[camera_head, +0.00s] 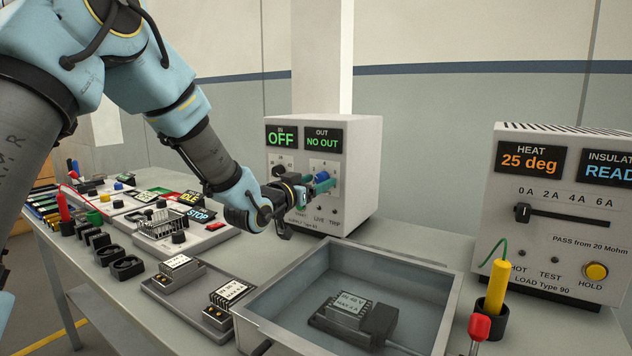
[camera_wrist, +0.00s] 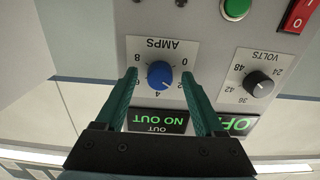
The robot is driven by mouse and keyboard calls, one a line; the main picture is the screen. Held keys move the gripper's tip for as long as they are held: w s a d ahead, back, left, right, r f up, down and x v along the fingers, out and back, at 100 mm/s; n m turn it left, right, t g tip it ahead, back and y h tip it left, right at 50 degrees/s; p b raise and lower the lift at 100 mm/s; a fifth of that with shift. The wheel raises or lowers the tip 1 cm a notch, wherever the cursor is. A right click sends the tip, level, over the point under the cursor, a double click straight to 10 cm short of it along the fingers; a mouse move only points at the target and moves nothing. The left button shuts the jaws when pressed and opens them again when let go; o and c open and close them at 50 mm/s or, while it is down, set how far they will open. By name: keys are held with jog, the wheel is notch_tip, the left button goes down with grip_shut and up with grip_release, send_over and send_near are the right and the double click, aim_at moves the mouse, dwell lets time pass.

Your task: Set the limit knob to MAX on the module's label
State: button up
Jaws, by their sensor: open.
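The limit knob (camera_wrist: 161,75) is blue and sits on a white AMPS plate marked 0 to 8, upside down in the wrist view. A pale pointer mark on it faces roughly the 4; its exact setting is hard to read. My gripper (camera_wrist: 159,80) is open, its green fingers on either side of the knob; contact is not clear. In the head view my gripper (camera_head: 318,186) is at the supply box (camera_head: 358,165), partly hiding its front. The module (camera_head: 346,318) lies in the grey metal tray (camera_head: 268,322); its label shows MAX, but the figure is too small to be sure.
The VOLTS knob (camera_wrist: 259,84) is black and next to the AMPS plate. A green button (camera_wrist: 235,8) and a red switch (camera_wrist: 299,14) are near. The OUT display (camera_wrist: 158,121) reads NO OUT. A load box (camera_head: 560,210) stands right; other modules (camera_head: 178,270) lie left of the tray.

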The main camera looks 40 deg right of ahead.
grip_shut()
dwell(0.5)
jog(key=shift+f+m+b, duration=0.1)
jog(key=shift+m+b, duration=0.2)
jog(key=shift+b, duration=0.25)
jog(key=shift+m+b, duration=5.6)
jog(key=shift+b, duration=2.75)
